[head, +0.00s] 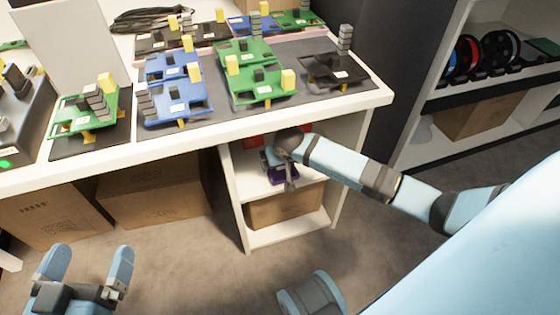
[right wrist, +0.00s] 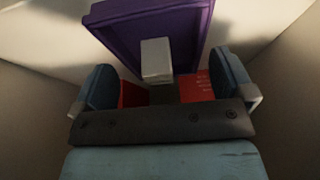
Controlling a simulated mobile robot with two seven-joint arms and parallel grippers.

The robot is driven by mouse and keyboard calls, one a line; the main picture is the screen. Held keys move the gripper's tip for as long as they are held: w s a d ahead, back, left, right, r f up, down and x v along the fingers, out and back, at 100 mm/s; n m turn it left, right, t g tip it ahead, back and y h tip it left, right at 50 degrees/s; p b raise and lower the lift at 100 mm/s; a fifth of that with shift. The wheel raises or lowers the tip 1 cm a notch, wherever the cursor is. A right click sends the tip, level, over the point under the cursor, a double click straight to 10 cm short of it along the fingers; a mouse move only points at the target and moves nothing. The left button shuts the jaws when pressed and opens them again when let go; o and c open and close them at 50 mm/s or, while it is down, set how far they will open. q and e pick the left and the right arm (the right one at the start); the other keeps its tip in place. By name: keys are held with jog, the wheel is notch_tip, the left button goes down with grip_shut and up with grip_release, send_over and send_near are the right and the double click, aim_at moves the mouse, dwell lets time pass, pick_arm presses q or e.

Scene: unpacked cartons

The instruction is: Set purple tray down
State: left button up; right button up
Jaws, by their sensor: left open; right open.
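The purple tray (head: 284,177) sits inside the shelf unit under the table, on its upper board. It also shows at the top of the right wrist view (right wrist: 186,30), with a pale block (right wrist: 156,58) in or against it. My right gripper (right wrist: 165,88) is open, its two fingers spread wide with the tray's near part beyond and between them; I see no finger closed on it. In the head view my right gripper (head: 282,163) reaches into the shelf and partly hides the tray. My left gripper (head: 87,265) is open and empty over the floor at lower left.
A red item (head: 258,141) lies in the shelf behind my right gripper. A cardboard box (head: 288,208) fills the compartment below. The table (head: 190,150) above carries several circuit boards, its edge close over my right arm. More boxes (head: 150,195) stand under it; the front floor is clear.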

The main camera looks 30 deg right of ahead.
aim_at(283, 175)
jog(key=p+v, duration=0.1)
jog(key=v, duration=0.3)
jog(key=shift+r, duration=0.3)
pick_arm(q)
jog(key=shift+s+d+f+n+g+p, duration=0.15)
jog(key=shift+s+d+f+n+g, duration=0.15)
jog(key=shift+s+n, duration=0.2)
jog(key=shift+s+d+f+n+g+p, duration=0.15)
jog(key=shift+s+d+f+n+g, duration=0.05)
jog(key=shift+s+f+n, duration=0.25)
pick_arm(e)
jog(key=shift+s+a+r, duration=0.1)
jog(key=shift+s+r, duration=0.1)
pick_arm(q)
jog(key=shift+r, duration=0.25)
